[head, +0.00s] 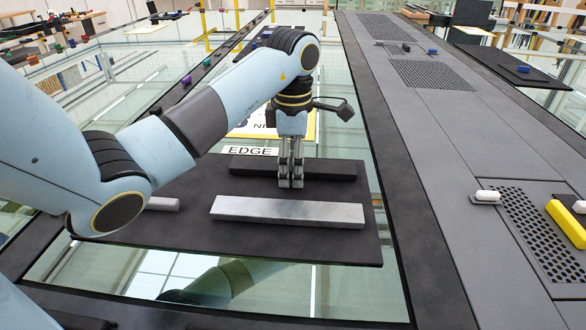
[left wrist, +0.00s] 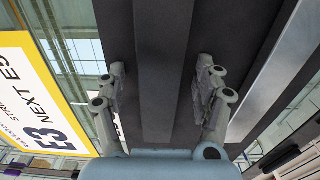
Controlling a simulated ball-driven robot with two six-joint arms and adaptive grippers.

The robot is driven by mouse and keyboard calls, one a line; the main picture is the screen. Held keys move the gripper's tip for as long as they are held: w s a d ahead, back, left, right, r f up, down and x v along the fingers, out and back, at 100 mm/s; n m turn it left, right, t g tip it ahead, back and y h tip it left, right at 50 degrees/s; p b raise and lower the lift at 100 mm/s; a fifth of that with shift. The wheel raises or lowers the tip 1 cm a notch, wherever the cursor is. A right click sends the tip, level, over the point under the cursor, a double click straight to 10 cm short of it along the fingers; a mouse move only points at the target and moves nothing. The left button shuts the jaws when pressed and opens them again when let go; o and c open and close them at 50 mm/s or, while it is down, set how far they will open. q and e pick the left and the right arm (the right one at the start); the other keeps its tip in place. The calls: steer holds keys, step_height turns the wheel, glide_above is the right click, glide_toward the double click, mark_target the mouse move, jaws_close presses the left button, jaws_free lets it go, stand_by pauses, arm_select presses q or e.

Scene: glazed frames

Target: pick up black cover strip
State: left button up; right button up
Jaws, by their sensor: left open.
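The black cover strip (head: 332,169) lies flat on a dark mat (head: 300,245), behind a silver-grey strip (head: 270,209). My left gripper (head: 290,184) points down at the middle of the black strip. In the left wrist view the black strip (left wrist: 166,60) runs lengthwise between the two open fingers of the left gripper (left wrist: 160,78), with a gap on each side. The silver strip also shows at the right of that view (left wrist: 282,72). Whether the fingertips touch the mat I cannot tell. My right gripper is out of view.
An EDGE label (head: 250,151) lies behind the black strip. A yellow-bordered sign (left wrist: 38,95) is at the left of the wrist view. Another grey strip (head: 162,204) is partly hidden by my left arm. A grey perforated walkway (head: 440,150) runs along the right.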

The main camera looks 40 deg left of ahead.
arm_select(q)
steer(key=c, duration=1.1)
steer(key=shift+c, duration=1.1)
steer(key=shift+r, duration=0.1)
